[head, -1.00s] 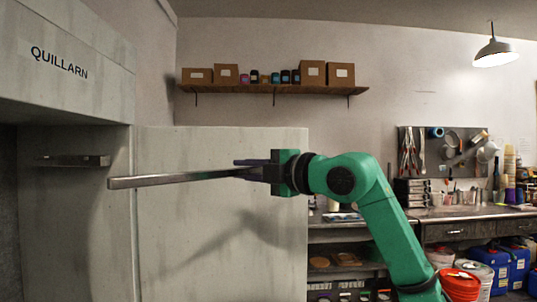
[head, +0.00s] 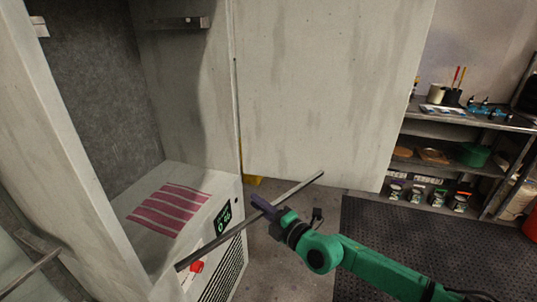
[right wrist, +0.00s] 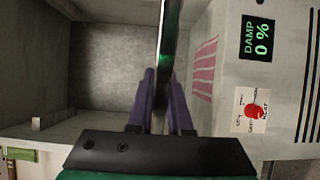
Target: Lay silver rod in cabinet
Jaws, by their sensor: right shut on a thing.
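My right gripper (head: 265,207) is shut on the silver rod (head: 220,239), gripping it partway along. The rod is held at a slant in front of the open cabinet (head: 75,130), its near end by the cabinet's lower front panel. In the right wrist view the purple fingers (right wrist: 162,92) pinch the rod (right wrist: 167,45), which runs forward toward the cabinet opening. Inside the cabinet, a metal bracket (head: 178,22) sits on the right wall and a small bracket (head: 40,27) shows at the left. My left gripper is not in view.
The cabinet door (head: 325,80) stands open to the right. Pink stripes (head: 170,210) mark the cabinet's bottom ledge. A front panel carries a green display (head: 223,219) and red knob (head: 196,267). A shelf with jars (head: 438,198) stands right. A dark mat (head: 400,235) covers the floor.

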